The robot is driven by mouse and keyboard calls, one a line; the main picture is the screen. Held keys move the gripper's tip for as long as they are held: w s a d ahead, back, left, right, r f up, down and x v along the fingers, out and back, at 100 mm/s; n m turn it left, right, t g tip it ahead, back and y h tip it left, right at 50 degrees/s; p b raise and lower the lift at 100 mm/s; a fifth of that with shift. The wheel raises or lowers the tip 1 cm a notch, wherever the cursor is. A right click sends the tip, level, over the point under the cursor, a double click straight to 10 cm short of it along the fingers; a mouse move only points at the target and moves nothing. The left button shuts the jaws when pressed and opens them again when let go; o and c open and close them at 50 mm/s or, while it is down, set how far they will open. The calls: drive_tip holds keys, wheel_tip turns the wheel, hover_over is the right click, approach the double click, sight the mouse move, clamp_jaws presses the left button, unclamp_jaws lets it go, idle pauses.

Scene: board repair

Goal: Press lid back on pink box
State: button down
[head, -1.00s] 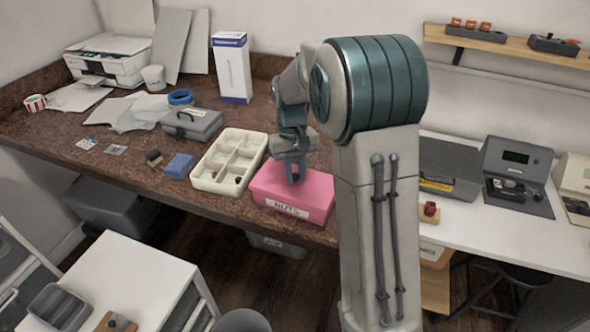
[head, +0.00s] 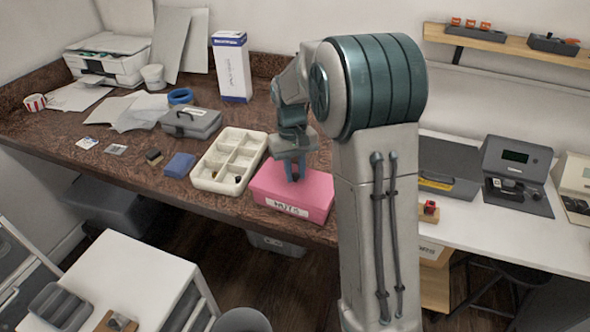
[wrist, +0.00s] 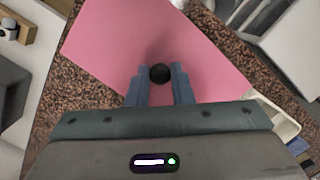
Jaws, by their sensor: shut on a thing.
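The pink box (head: 284,205) stands on the brown speckled counter near its front edge, with a white label on its front. Its pink lid (head: 312,185) lies on top and looks level; I cannot tell whether it is fully seated. My gripper (head: 294,179) points down over the middle of the lid. In the wrist view my gripper (wrist: 160,77) has its fingers on both sides of a round black knob (wrist: 160,73) on the lid, shut on it. The box's sides are hidden in the wrist view.
A cream divided tray (head: 213,188) with small parts stands just left of the box. A blue block (head: 180,165) and a grey case (head: 191,123) lie further left. A white and blue carton (head: 232,70) stands behind. The counter's front edge is close to the box.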

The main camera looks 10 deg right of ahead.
drive_tip(key=shift+f+b, duration=0.4)
drive_tip(key=shift+f, duration=0.45)
idle(0.8)
drive_tip(key=c, duration=0.7)
unclamp_jaws()
drive_tip(key=shift+r+p, duration=2.75)
drive_tip(key=shift+r, duration=0.8)
drive_tip(key=s+r+t, duration=0.1)
drive_tip(key=s+r, duration=0.1)
drive_tip(key=s, duration=0.5)
drive_tip(key=s+r+m+t, duration=0.1)
drive_tip(key=s+r+t, duration=0.1)
drive_tip(key=s, duration=0.6)
drive_tip(key=s+r+t, duration=0.2)
drive_tip(key=s+r, duration=0.1)
drive_tip(key=s, duration=0.5)
drive_tip(key=shift+s, duration=0.2)
